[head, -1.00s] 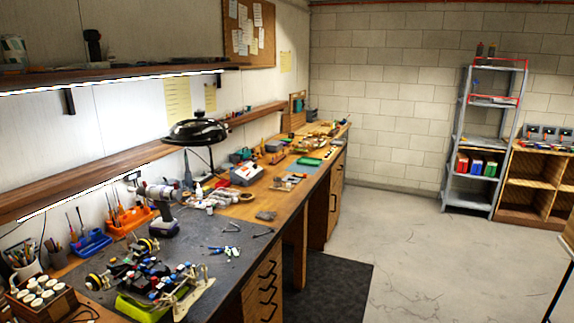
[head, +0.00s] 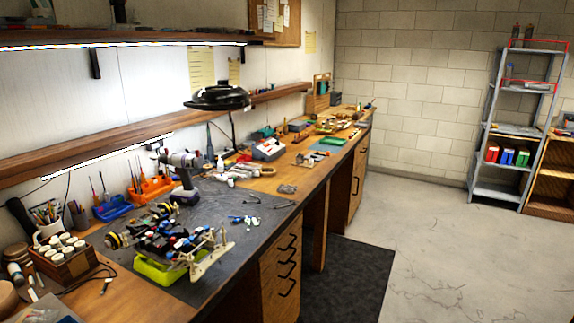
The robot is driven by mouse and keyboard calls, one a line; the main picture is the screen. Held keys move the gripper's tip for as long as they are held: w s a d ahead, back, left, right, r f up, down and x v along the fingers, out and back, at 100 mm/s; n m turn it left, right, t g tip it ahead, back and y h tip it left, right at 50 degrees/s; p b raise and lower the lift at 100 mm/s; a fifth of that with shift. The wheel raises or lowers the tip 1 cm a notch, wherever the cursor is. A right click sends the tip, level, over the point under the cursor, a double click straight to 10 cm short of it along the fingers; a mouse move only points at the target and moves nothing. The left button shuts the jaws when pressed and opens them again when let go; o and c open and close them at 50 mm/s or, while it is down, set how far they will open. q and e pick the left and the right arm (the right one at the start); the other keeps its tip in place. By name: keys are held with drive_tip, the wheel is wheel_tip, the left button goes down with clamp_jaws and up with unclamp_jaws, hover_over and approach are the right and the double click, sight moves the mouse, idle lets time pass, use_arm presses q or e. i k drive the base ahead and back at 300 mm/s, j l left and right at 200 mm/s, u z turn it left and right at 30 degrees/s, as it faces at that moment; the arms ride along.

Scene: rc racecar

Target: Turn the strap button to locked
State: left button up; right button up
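The RC racecar (head: 170,238) sits on a yellow-green stand (head: 158,268) on the dark mat (head: 240,208) at the near left of the workbench. Its black, blue and red parts and yellow-rimmed wheels are visible. The strap button is too small to make out, so its position cannot be told. Neither of my grippers shows in the head view.
A box of white-capped jars (head: 66,262) stands left of the car. A cordless drill (head: 183,172) and orange bin (head: 152,188) stand behind it. The long workbench runs to the back. Floor (head: 440,260) to the right is clear.

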sight(161, 228)
drive_tip(key=l+u, duration=0.1)
drive_tip(key=u, duration=0.3)
drive_tip(key=l+u, duration=0.15)
drive_tip(key=u, duration=0.2)
drive_tip(key=i+l+u, duration=0.1)
drive_tip(key=u, duration=0.3)
drive_tip(key=l+u, duration=0.15)
drive_tip(key=u, duration=0.25)
